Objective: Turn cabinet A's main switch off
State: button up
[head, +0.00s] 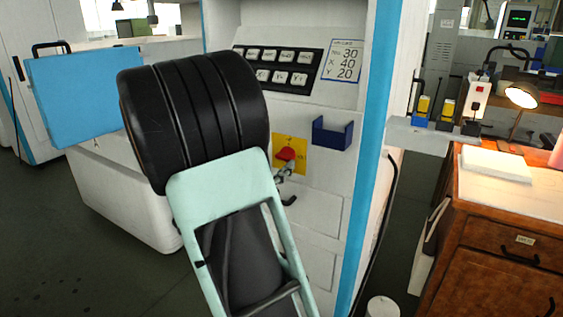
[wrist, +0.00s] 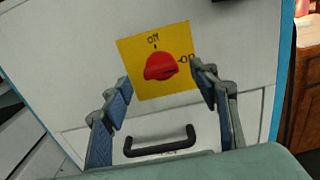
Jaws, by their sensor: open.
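A red rotary switch (wrist: 160,66) sits on a yellow plate (wrist: 142,88) on the front of a white cabinet (head: 325,150) with blue edge trim. A dark mark on the knob points toward the right label. My gripper (wrist: 161,86) is open, its fingers either side of the plate's lower part, with the knob between and just beyond the tips. No contact is visible. In the head view, my arm partly hides the gripper (head: 284,171) below the knob (head: 286,153).
A black drawer handle (wrist: 160,141) lies between the fingers, lower in the wrist view. A dark blue holder (head: 332,133) juts out right of the switch. A button panel (head: 277,67) is above. A wooden desk (head: 510,215) stands right.

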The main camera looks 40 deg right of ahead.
aim_at(283, 157)
jog(key=shift+b+x, duration=0.3)
jog(key=shift+x, duration=1.85)
jog(key=shift+c, duration=0.4)
jog(key=c, duration=1.1)
